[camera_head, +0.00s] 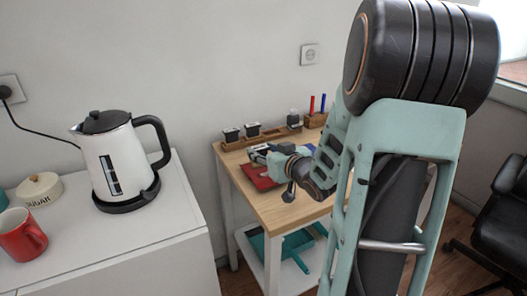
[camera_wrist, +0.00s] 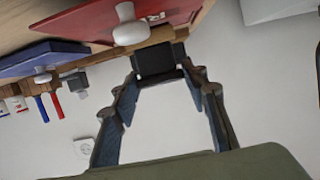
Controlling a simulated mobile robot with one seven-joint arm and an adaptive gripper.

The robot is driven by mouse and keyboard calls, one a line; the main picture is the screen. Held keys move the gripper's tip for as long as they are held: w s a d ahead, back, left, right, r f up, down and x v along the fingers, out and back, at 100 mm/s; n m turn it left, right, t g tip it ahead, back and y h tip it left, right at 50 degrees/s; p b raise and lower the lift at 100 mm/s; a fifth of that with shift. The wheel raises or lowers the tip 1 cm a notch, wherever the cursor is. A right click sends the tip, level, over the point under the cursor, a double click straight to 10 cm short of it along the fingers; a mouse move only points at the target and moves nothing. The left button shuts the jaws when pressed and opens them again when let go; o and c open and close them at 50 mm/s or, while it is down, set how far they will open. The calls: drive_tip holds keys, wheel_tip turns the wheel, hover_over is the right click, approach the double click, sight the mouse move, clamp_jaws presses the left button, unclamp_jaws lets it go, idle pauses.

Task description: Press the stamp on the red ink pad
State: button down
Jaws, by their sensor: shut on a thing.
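A flat red ink pad (camera_head: 257,178) lies on the wooden table. In the wrist view, the red pad (camera_wrist: 92,22) is at the top, with a pale knob-like thing in front of it. My gripper (camera_wrist: 160,78) is shut on a dark, block-shaped stamp (camera_wrist: 155,60), held between its fingertips. In the head view, my gripper (camera_head: 268,154) is over the far side of the red pad, and the stamp is mostly hidden by it. I cannot tell whether the stamp touches the pad.
A blue pad (camera_wrist: 40,56) lies beside the red one. A wooden rack (camera_head: 240,142) along the wall edge holds other stamps, with red and blue pens nearby. A white cabinet (camera_head: 150,240) at left bears a kettle (camera_head: 118,165), a red mug (camera_head: 22,236) and a sugar jar (camera_head: 40,188).

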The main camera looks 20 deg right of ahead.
drive_tip(key=shift+s+f, duration=0.1)
drive_tip(key=shift+f, duration=0.15)
idle(0.3)
wheel_tip(320, 180, up, 6)
drive_tip(key=p, duration=0.5)
